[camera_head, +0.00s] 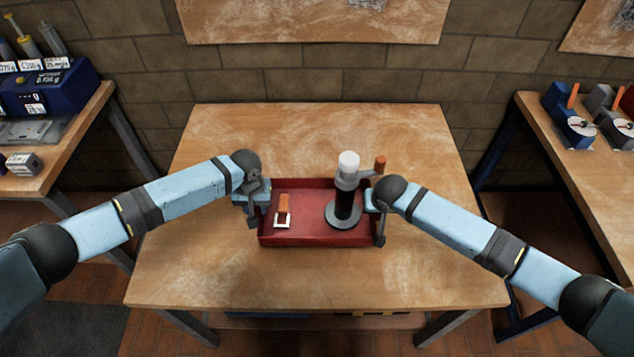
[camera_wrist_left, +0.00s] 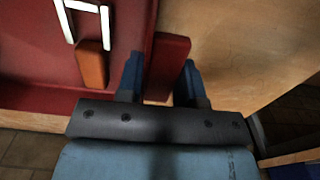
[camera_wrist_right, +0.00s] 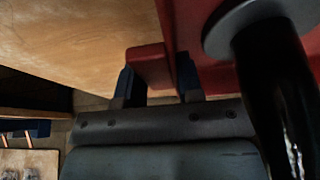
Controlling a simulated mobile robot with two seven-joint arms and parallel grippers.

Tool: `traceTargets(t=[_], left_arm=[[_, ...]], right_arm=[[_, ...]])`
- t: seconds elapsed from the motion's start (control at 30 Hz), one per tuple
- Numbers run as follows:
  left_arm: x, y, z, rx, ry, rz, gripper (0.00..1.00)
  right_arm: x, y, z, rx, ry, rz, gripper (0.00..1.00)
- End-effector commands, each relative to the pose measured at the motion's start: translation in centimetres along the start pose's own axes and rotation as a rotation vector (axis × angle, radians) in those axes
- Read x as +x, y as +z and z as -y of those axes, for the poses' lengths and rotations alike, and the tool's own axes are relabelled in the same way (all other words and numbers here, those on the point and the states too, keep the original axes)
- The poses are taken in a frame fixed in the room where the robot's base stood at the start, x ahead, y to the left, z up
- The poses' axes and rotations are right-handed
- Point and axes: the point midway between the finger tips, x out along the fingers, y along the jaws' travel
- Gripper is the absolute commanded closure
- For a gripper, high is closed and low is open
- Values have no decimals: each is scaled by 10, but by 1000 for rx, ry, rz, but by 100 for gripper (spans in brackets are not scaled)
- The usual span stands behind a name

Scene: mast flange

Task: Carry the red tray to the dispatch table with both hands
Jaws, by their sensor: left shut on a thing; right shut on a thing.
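The red tray (camera_head: 300,241) is level over the middle of the wooden table (camera_head: 210,270); I cannot tell whether it touches the tabletop. My left gripper (camera_head: 262,196) is shut on its left handle, a red block in the left wrist view (camera_wrist_left: 166,62). My right gripper (camera_head: 374,200) is shut on its right handle, which shows in the right wrist view (camera_wrist_right: 150,66). In the tray, a black post with a white top (camera_head: 347,205) stands upright on a round grey base at the right. An orange-handled piece with a white square frame (camera_head: 284,208) lies at the left.
A side table (camera_head: 60,160) at the left bears a blue box (camera_head: 50,88) and syringe-like tools. A right side table (camera_head: 590,180) bears devices with round dials (camera_head: 582,128). A brick wall stands behind. The table is otherwise clear around the tray.

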Motion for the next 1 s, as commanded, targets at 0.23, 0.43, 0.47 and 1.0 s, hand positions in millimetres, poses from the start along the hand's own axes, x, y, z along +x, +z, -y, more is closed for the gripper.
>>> traceTargets(t=[0.23,0.43,0.47,1.0], left_arm=[[2,-1,0,-1,0,-1,100],[10,0,0,-1,0,-1,100],[11,0,0,-1,0,-1,100],[45,0,0,-1,0,-1,100]], right_arm=[[2,0,0,0,0,-1,100],[9,3,0,0,0,-1,100],[10,4,0,0,0,-1,100],[42,16,0,0,0,-1,100]])
